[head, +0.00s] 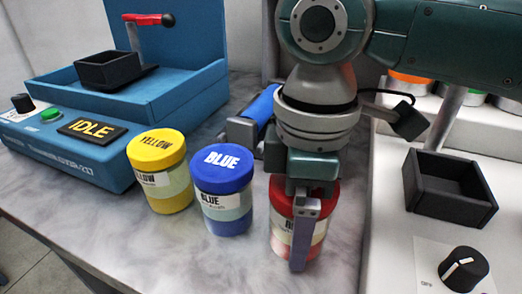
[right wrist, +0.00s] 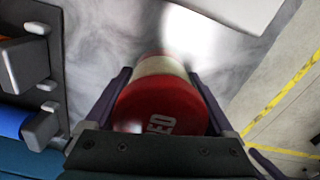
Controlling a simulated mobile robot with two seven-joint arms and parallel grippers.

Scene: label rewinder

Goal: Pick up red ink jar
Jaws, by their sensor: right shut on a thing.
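The red ink jar (head: 321,228) has a red lid and a pale label band and is upright at the front of the grey marbled table. My right gripper (head: 301,235) comes down over it from above and is shut on it, with one finger across its near side. In the right wrist view the red lid (right wrist: 160,103) with white lettering lies between both fingers. The lid is partly hidden by the gripper in the head view. I cannot tell whether the jar's base touches the table. My left gripper is not in view.
The blue jar (head: 223,190) stands close left of the red jar, with the yellow jar (head: 159,172) beyond it. A blue machine reading IDLE (head: 92,131) is at the left. A blue roller (head: 262,104) lies behind. A white machine with a black tray (head: 451,187) stands right.

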